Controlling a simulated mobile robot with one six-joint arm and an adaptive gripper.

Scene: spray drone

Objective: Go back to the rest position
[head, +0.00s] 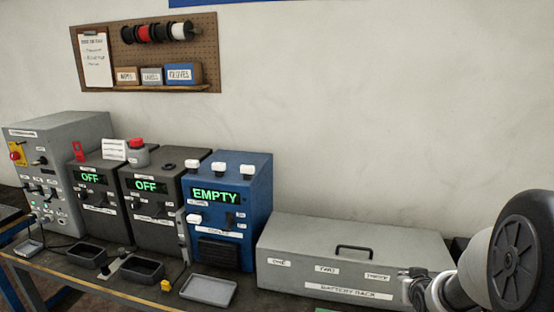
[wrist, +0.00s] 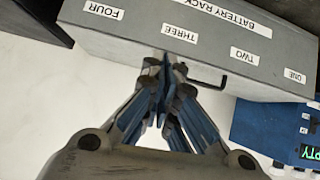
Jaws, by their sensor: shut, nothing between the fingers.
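My gripper (wrist: 163,68) is shut and empty. In the wrist view its fingertips meet in front of the grey battery rack (wrist: 225,50), which appears upside down with labels ONE to FOUR. In the head view my gripper (head: 413,287) shows at the lower right, overlapping the right end of the battery rack (head: 330,245). The rack's lid is shut, with a dark handle on top. I cannot tell how far the fingers are from the rack.
A blue unit (head: 258,175) reading EMPTY stands left of the rack. Two dark units reading OFF (head: 150,212) and a grey control cabinet (head: 60,140) stand further left. A grey tray (head: 208,291) lies in front. A pegboard (head: 200,60) hangs on the wall.

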